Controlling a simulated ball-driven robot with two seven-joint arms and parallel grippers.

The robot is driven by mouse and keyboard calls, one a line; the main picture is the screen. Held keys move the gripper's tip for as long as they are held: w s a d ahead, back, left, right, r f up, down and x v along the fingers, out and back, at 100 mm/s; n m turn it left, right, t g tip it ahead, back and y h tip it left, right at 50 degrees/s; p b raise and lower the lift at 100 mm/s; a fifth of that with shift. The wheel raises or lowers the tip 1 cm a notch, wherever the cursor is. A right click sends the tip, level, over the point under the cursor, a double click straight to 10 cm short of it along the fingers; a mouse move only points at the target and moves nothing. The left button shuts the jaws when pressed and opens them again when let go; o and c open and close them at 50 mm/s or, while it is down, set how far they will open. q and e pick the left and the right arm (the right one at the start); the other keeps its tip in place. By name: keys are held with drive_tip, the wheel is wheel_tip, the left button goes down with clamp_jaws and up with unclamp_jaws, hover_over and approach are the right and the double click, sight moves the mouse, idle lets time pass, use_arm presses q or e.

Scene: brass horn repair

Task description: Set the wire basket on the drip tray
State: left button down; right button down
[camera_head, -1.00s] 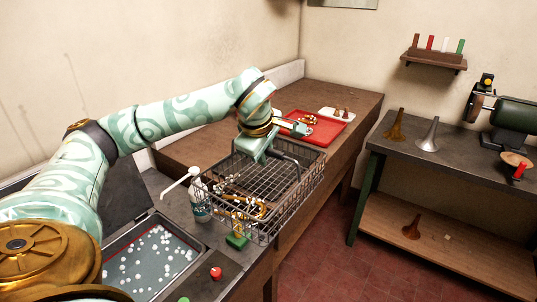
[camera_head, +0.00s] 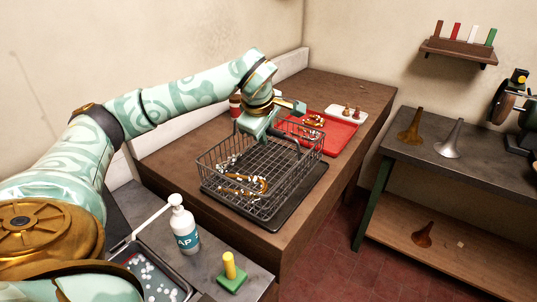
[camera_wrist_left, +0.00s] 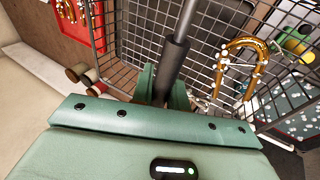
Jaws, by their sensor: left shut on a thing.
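The wire basket (camera_head: 215,163) is a grey mesh box holding small brass parts (camera_head: 245,183). My left gripper (camera_head: 274,131) is shut on the basket's dark handle grip, which also shows in the left wrist view (camera_wrist_left: 175,55). The black drip tray (camera_head: 305,203) lies on the brown bench. The basket appears over the tray, roughly level, with the tray's right and front margin showing beyond it. I cannot tell whether the basket's bottom touches the tray or hangs slightly above it. My right gripper is not in view.
A red tray (camera_head: 343,135) with brass parts lies close behind the basket, beside a white tray (camera_head: 340,112). A pump bottle (camera_head: 185,228) and a green block with a yellow peg (camera_head: 231,276) stand in front. The brown bench (camera_head: 340,86) is clear at the back.

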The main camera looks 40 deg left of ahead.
use_arm(q)
approach(268, 146)
drive_tip(key=shift+w+f+b, duration=0.35)
drive_tip(key=shift+w+f, duration=0.35)
drive_tip(key=shift+f, duration=0.05)
drive_tip(key=w+f, duration=0.1)
drive_tip(key=w+a+f, duration=0.1)
drive_tip(key=f, duration=0.1)
drive_tip(key=w+a+f+b, duration=0.1)
drive_tip(key=f, duration=0.1)
drive_tip(key=shift+w+a, duration=0.15)
drive_tip(key=shift+a, duration=0.1)
drive_tip(key=shift+w+a+f, duration=0.1)
drive_tip(key=shift+w+f, duration=0.05)
drive_tip(key=shift+f, duration=0.2)
drive_tip(key=shift+f+b, duration=0.3)
drive_tip(key=shift+f, duration=1.25)
drive_tip(key=c, duration=1.4)
unclamp_jaws()
drive_tip(key=shift+r, duration=0.1)
